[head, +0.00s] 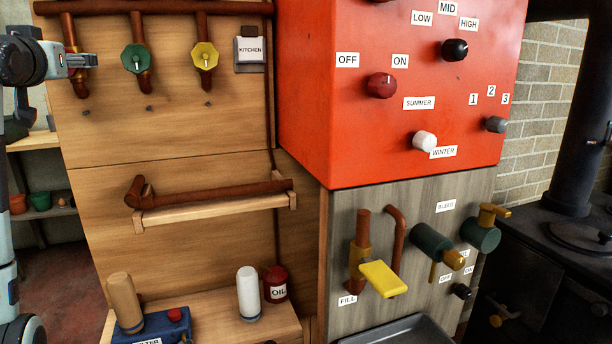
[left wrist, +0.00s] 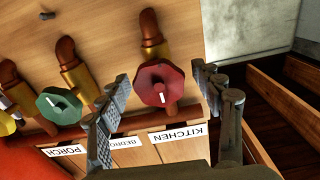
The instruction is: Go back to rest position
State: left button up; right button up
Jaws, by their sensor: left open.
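My left gripper (head: 82,62) is at the upper left of the head view, in front of the leftmost pipe valve and hiding its handle. In the left wrist view my left gripper (left wrist: 161,80) is open. Its fingers stand on either side of a red valve handle (left wrist: 160,84) with a white mark, with a gap seen on each side. A green valve handle (head: 136,59) and a yellow valve handle (head: 205,55) are to the right of the gripper in the head view. My right gripper is not in view.
A wooden shelf with a brown pipe (head: 210,191) is lower on the panel. A red control box (head: 320,110) with knobs stands to the right. A tan cylinder (head: 125,303), white cylinder (head: 248,293) and red OIL can (head: 276,285) stand below. A black stove (head: 540,270) is far right.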

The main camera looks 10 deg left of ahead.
pick_arm(q)
jog(key=n, duration=0.4)
jog(key=shift+d, duration=0.15)
jog(key=n, duration=0.5)
jog(key=shift+n, duration=0.4)
jog(key=n, duration=1.1)
jog(key=shift+s+a+f, duration=0.1)
jog(key=shift+a+f, duration=0.05)
jog(key=shift+a, duration=0.05)
jog(key=shift+f, duration=0.1)
